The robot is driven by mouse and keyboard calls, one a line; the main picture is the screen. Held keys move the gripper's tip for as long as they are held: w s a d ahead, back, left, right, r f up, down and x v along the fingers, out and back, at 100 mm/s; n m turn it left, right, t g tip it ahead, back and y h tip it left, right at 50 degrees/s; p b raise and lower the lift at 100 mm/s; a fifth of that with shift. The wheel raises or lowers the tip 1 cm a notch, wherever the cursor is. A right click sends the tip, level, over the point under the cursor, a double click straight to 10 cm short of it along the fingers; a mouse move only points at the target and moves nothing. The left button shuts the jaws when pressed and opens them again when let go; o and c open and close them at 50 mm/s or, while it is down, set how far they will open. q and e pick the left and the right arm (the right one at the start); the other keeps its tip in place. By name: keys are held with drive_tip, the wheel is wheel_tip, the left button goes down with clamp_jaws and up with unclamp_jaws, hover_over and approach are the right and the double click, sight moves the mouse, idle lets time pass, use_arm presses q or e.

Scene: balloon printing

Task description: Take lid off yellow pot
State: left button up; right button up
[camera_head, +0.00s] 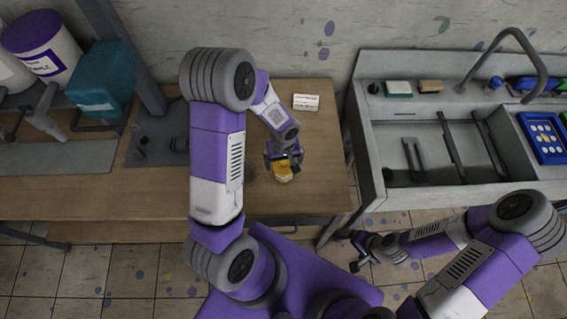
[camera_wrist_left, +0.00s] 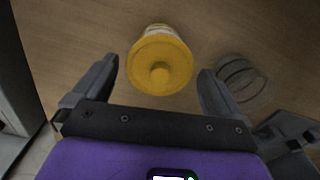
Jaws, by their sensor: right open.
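The yellow pot (camera_head: 283,176) stands on the wooden table, just below my left gripper (camera_head: 283,158) in the head view. My right gripper (camera_head: 360,252) is open and empty, low beside the sink unit and far from the pot.
A clear, ringed round object (camera_wrist_left: 241,78) stands right of the pot in the left wrist view, close to the right finger. A white card (camera_head: 306,102) lies at the back of the wooden table (camera_head: 318,190). A sink unit (camera_head: 376,170) stands to the right.

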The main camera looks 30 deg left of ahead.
use_arm(q)
drive_tip(key=c, duration=0.7)
drive_tip(key=shift+r, duration=0.1)
